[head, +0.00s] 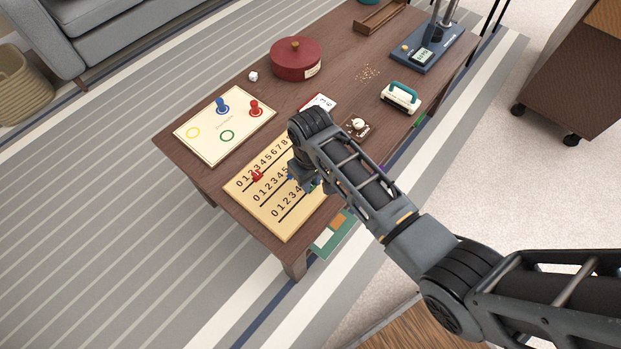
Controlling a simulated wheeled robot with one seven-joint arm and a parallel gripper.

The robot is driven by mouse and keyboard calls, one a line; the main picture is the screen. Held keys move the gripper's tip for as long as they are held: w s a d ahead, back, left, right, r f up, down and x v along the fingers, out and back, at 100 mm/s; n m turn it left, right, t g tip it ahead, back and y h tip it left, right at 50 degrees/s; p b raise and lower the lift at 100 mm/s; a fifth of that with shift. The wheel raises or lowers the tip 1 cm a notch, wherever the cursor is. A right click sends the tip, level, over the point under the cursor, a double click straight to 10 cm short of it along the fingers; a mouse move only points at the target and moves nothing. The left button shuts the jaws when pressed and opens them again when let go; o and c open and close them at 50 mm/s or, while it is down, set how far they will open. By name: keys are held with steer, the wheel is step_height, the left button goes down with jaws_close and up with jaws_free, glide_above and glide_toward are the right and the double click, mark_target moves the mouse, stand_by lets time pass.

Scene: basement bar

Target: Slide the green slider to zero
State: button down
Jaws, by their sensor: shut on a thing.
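A pale wooden slider board (286,229) lies at the near left end of the brown table, with three rows of black numbers and dark slots. A red slider (257,175) stands in the top row, at its low-number end. A bit of blue (290,178), apparently the blue slider, shows in the middle row beside my gripper. My gripper (307,186) is low over the right part of the board, pointing down. It is shut on what seems to be the green slider in the bottom row, which is mostly hidden by my gripper and arm. The bottom row's low-number end is uncovered.
A cream game board (205,135) with a blue peg (222,106) and a red peg (256,108) lies behind. A red lidded pot (296,62), a white die (253,76), a teal-handled white object (400,98) and a blue scale (424,54) stand farther back. The near table edge is close.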

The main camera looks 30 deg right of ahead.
steer(key=p, duration=0.5)
glide_toward(280, 221)
steer(key=f, duration=0.5)
steer(key=shift+w+d+f, duration=0.1)
steer(key=shift+d+f, duration=0.05)
steer(key=shift+d, duration=0.25)
steer(key=shift+a+f+b, duration=0.1)
steer(key=shift+a+b, duration=0.2)
steer(key=shift+a, duration=0.05)
steer(key=c, duration=1)
jaws_free()
steer(key=shift+o, duration=0.2)
step_height(280, 221, up, 8)
steer(key=p, duration=0.1)
steer(key=shift+p, duration=0.35)
